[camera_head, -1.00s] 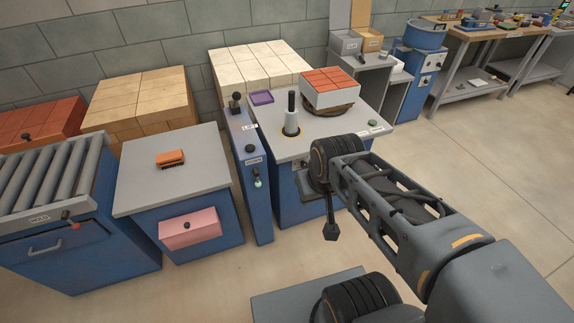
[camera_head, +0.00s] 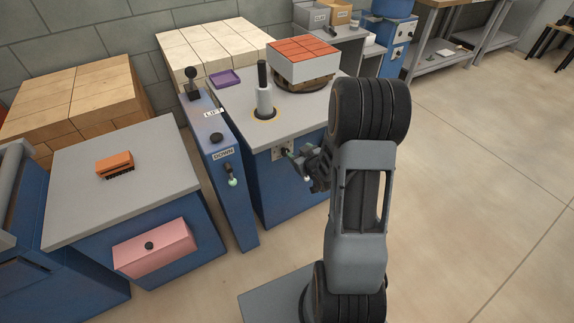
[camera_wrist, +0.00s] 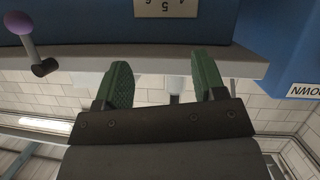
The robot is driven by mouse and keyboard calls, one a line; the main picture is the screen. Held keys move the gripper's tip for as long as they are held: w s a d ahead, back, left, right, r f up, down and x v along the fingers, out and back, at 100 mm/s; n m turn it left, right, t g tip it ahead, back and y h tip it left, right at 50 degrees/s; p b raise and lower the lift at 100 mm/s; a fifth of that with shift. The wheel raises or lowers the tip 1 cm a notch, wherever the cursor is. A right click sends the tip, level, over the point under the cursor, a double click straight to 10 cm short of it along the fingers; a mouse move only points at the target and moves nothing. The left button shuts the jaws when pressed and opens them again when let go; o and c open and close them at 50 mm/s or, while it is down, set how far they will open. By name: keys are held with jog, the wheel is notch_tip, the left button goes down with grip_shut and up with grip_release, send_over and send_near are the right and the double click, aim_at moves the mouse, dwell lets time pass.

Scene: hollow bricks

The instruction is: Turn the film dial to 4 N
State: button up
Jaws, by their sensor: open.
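A small light panel (camera_head: 276,153) is on the blue front of the wrapping-table cabinet in the head view. In the wrist view a pale plate (camera_wrist: 166,8) with upside-down digits, seemingly 5 and 6, shows at the top edge; the dial itself is not clearly visible. My gripper (camera_head: 293,156) is close to the panel in the head view, its wrist partly hidden by my arm.
The blue post (camera_head: 220,160) with LIFT and DOWN labels stands left of the cabinet. A purple-knobbed lever (camera_wrist: 22,24) shows in the wrist view. Brick blocks (camera_head: 303,63) sit on the grey top. The floor (camera_head: 470,210) to the right is clear.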

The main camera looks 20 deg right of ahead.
aim_at(285, 151)
notch_tip(285, 151, down, 10)
jog(key=s+d+t+y+b, duration=0.1)
jog(key=s+t+y+b, duration=0.1)
jog(key=s+t+b, duration=0.15)
jog(key=w+a+b, duration=0.1)
jog(key=w, duration=1.3)
jog(key=shift+a+r+m+t, duration=0.2)
jog(key=shift+a+m+t, duration=0.05)
jog(key=shift+m+t, duration=0.15)
jog(key=shift+c, duration=0.4)
jog(key=c, duration=0.8)
